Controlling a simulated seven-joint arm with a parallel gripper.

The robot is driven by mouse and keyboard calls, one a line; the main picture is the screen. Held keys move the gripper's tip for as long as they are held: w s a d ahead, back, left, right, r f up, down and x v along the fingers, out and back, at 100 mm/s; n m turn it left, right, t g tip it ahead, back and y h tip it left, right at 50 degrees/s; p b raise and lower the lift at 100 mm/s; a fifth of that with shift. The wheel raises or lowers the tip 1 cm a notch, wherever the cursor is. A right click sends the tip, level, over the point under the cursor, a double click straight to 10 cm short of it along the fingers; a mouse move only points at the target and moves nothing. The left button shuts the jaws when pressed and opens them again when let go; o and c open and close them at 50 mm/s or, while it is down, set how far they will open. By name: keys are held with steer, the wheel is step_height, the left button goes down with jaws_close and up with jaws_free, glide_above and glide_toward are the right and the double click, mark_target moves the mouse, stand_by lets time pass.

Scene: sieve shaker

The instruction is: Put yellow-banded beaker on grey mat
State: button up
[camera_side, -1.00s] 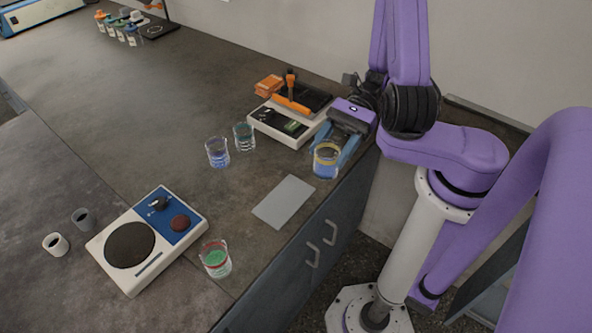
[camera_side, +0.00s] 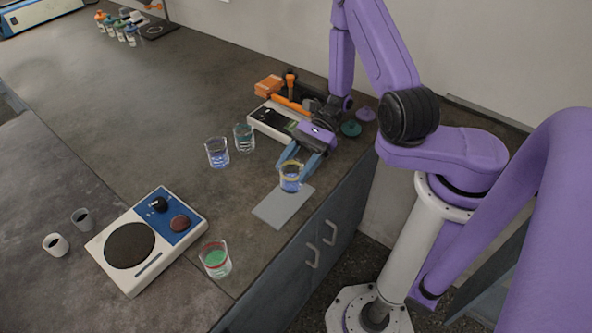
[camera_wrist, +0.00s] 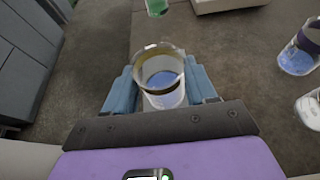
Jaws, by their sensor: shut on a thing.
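The yellow-banded beaker (camera_side: 290,180) holds blue liquid and is between the fingers of my gripper (camera_side: 300,166), which is shut on it. In the side view it appears over the far end of the grey mat (camera_side: 280,211); I cannot tell whether it touches the mat. In the wrist view the beaker (camera_wrist: 162,82) is upright between the two blue fingers of my gripper (camera_wrist: 161,90). The mat cannot be made out in the wrist view.
A red-banded beaker (camera_side: 215,260) stands near the front edge, beside a hotplate stirrer (camera_side: 140,240). A balance (camera_side: 268,122) is behind. Two lids, one green (camera_side: 351,128), lie at right.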

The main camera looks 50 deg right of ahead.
steer(key=shift+f, duration=0.95)
steer(key=shift+f, duration=0.1)
steer(key=o, duration=1.1)
